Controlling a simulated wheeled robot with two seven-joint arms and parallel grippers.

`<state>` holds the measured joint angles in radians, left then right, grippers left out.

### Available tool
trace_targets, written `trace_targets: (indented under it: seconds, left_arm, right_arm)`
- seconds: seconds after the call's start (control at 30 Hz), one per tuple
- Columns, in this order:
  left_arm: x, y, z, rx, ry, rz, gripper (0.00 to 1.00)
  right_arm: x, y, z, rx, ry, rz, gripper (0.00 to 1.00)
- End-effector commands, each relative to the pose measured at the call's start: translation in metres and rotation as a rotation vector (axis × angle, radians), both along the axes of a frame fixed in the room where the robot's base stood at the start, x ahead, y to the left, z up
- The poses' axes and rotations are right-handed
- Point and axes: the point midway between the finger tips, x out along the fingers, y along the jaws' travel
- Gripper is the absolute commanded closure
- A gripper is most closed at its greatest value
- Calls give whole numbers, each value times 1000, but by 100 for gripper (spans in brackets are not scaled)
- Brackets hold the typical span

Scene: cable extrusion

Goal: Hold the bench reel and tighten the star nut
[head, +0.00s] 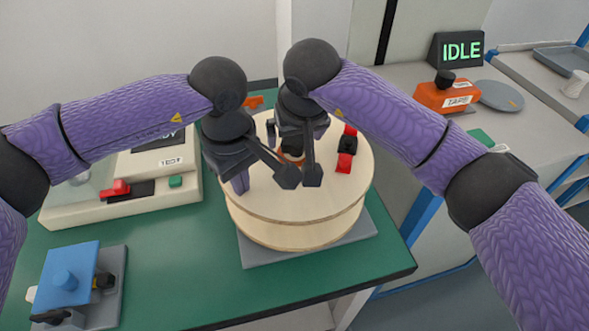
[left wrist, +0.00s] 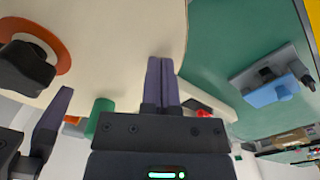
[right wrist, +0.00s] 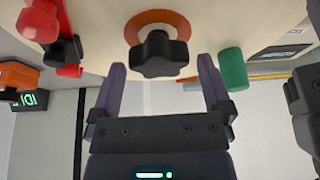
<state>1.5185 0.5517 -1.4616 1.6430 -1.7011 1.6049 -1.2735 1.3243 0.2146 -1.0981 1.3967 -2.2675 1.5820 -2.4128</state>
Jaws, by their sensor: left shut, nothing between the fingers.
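The bench reel (head: 325,205) is a pale wooden drum lying flat on a grey base plate (head: 310,250). The black star nut (right wrist: 160,55) sits at its centre on an orange ring (right wrist: 184,22); grippers mostly hide it in the head view. My right gripper (right wrist: 162,66) is open and empty, its fingers apart on either side of the nut and just short of it. My left gripper (head: 241,183) is shut and empty over the reel's left part; its closed fingertips (left wrist: 160,64) show near the flange rim. I cannot tell whether they touch the wood.
A red and black clamp (head: 347,150) is on the reel's right side, and a green peg (right wrist: 232,70) stands near the nut. A tester (head: 125,185) and a blue fixture (head: 68,270) share the green bench. An orange tape unit (head: 447,95) and IDLE display (head: 460,50) stand right.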

Motion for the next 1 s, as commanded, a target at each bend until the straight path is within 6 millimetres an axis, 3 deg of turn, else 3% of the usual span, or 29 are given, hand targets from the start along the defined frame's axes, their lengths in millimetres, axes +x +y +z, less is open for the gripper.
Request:
trace_targets:
  seconds: [0.03,0.07,0.3,0.43,0.47,0.5,0.53,0.57,0.77,1.0]
  left_arm:
    - [-1,0,-2,2,5,-1,100]
    - [-1,0,-3,2,5,-1,100]
    - [-2,0,-4,4,8,-2,100]
    - [-2,0,-4,4,9,-2,100]
    - [-2,0,-4,4,10,-2,100]
    - [-2,0,-5,4,11,-1,100]
    - [-2,-1,-5,2,11,-1,100]
    - [-2,-1,-5,1,10,0,100]
    - [-3,-3,-5,-3,11,-3,100]
    - [-2,-1,-6,0,11,-1,100]
  right_arm:
    - [0,0,-1,0,0,0,8]
    - [0,0,-1,0,0,0,15]
    - [0,0,-1,0,0,0,66]
    - [0,1,-1,-1,1,-74,69]
    - [0,1,-1,-1,-1,-138,68]
    - [0,1,0,-2,-4,-246,58]
    - [0,1,-1,1,0,-236,5]
    - [-1,2,-1,4,1,-232,0]
    - [-1,4,0,12,1,-201,0]
    - [0,2,0,6,-2,324,0]
